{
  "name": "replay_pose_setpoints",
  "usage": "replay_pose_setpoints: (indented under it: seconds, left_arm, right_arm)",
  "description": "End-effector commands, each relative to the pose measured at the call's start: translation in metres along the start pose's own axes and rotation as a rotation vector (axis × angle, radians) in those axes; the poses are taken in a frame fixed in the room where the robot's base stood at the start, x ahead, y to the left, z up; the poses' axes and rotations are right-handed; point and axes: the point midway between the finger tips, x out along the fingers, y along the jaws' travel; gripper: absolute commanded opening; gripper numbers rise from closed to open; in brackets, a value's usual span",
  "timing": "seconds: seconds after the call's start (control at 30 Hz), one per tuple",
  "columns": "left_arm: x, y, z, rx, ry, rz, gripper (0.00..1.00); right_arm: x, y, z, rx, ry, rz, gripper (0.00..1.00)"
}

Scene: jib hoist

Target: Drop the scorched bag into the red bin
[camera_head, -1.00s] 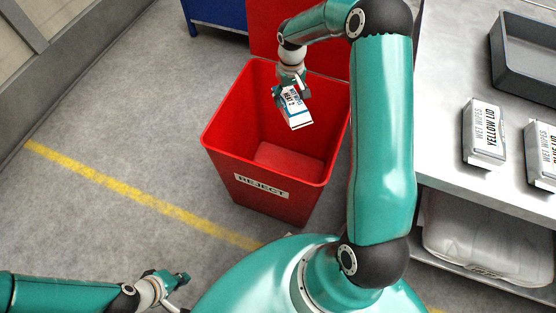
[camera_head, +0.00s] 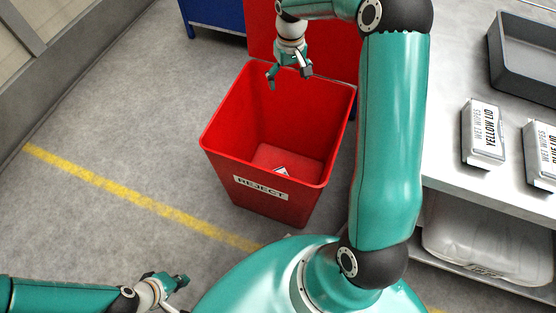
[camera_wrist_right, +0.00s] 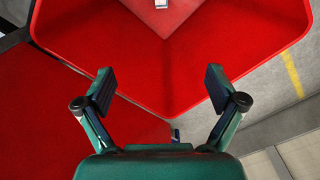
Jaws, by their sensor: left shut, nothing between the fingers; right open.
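The red bin (camera_head: 225,160) labelled REJECT stands on the floor in front of me, and its wall fills much of the right wrist view (camera_wrist_right: 180,70). A small white piece of the bag (camera_head: 282,171) shows low inside the bin, mostly hidden by the front wall. It also shows at the top of the right wrist view (camera_wrist_right: 161,4). I cannot see any scorch mark. My right gripper (camera_head: 289,78) is open and empty above the bin's far rim; its spread fingers show in the right wrist view (camera_wrist_right: 160,90). My left gripper (camera_head: 183,281) is shut and empty at the lower left.
A table (camera_head: 450,170) at the right holds two wet wipes packs, one yellow lid (camera_head: 484,132) and one blue lid (camera_head: 541,150), and a grey tray (camera_head: 525,60). A clear container (camera_head: 475,240) sits below. A blue cabinet (camera_head: 215,12) stands behind. Floor at left is clear.

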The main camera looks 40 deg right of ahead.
Motion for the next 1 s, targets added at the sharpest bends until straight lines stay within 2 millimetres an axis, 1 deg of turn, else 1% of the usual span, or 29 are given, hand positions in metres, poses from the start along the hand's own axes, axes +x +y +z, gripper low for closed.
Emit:
replay_pose_setpoints:
  seconds: [0.03,0.1,0.23,0.4,0.83,0.93,1.0]
  left_arm:
    - [0.000,0.000,0.000,0.000,0.000,0.000,0.00]
    - [0.000,0.000,0.000,0.000,0.000,0.000,0.00]
    - [0.000,0.000,0.000,0.000,0.000,0.000,0.00]
    - [0.000,0.000,0.000,0.000,0.000,0.000,0.00]
    - [0.000,0.000,0.000,0.000,0.000,0.000,0.00]
    - [-0.007,0.003,0.000,0.000,0.000,0.000,0.00]
    - [-0.017,0.006,0.000,0.000,0.000,0.000,0.00]
  right_arm:
    - [-0.010,0.000,0.000,0.000,0.004,0.000,0.94]
    - [-0.020,0.000,0.000,0.001,0.003,0.000,0.94]
    - [-0.034,0.000,0.001,0.000,0.001,-0.001,0.94]
    - [-0.039,0.000,0.001,0.000,-0.001,-0.001,0.94]
    - [-0.039,0.000,0.001,0.000,-0.001,0.000,0.94]
    - [-0.046,0.000,0.001,0.000,-0.001,0.000,0.94]
    - [-0.058,0.000,0.001,0.000,-0.001,0.000,0.94]
